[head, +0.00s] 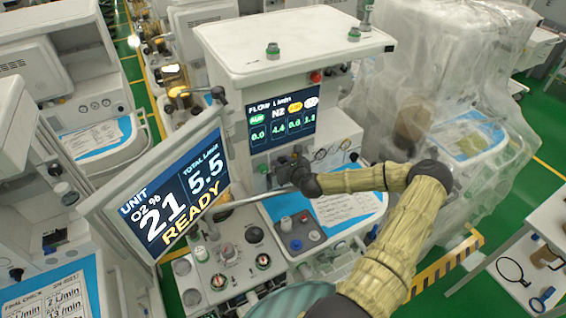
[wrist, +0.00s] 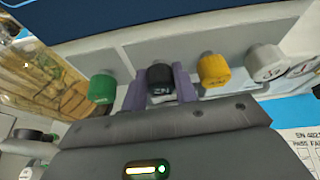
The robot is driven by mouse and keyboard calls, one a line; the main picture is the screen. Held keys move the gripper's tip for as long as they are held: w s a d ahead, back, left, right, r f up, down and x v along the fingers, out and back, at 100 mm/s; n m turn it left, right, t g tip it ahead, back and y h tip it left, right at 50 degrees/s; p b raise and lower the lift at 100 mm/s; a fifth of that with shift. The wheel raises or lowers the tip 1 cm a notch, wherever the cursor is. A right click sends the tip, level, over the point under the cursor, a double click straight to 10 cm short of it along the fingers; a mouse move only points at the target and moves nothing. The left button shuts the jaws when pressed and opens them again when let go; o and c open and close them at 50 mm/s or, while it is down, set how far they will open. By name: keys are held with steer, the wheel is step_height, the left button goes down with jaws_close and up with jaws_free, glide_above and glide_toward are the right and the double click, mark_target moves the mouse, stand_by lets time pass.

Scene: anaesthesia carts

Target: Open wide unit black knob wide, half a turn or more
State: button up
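The black knob (wrist: 160,83), marked N2, is in a row of knobs in the wrist view. It is between a green knob (wrist: 102,88) and a yellow knob (wrist: 213,70). My gripper (wrist: 160,90) has one purple finger on each side of the black knob, and the fingers appear to touch its sides. In the head view my gripper (head: 284,170) is at the front of the wide unit (head: 225,75), under its flow screen (head: 283,117). The screen reads 4.4 under N2. The arm's end hides the black knob in the head view.
A white knob (wrist: 265,62) is right of the yellow one. A tilted monitor (head: 170,190) reading READY stands left of my gripper. A worktop with a blue mat (head: 345,212) lies below. A plastic-covered unit (head: 440,80) is at the right.

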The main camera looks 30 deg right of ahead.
steer(key=shift+a+n+b, duration=0.1)
steer(key=shift+n+b, duration=0.2)
steer(key=shift+a+f+n+h+b, duration=0.1)
steer(key=shift+f+n+h+b, duration=0.05)
steer(key=shift+n+h+b, duration=1)
steer(key=shift+n+t+h+b, duration=0.5)
steer(key=shift+n+h+b, duration=0.25)
steer(key=shift+n+b, duration=0.5)
steer(key=o, duration=0.7)
steer(key=shift+s, duration=0.1)
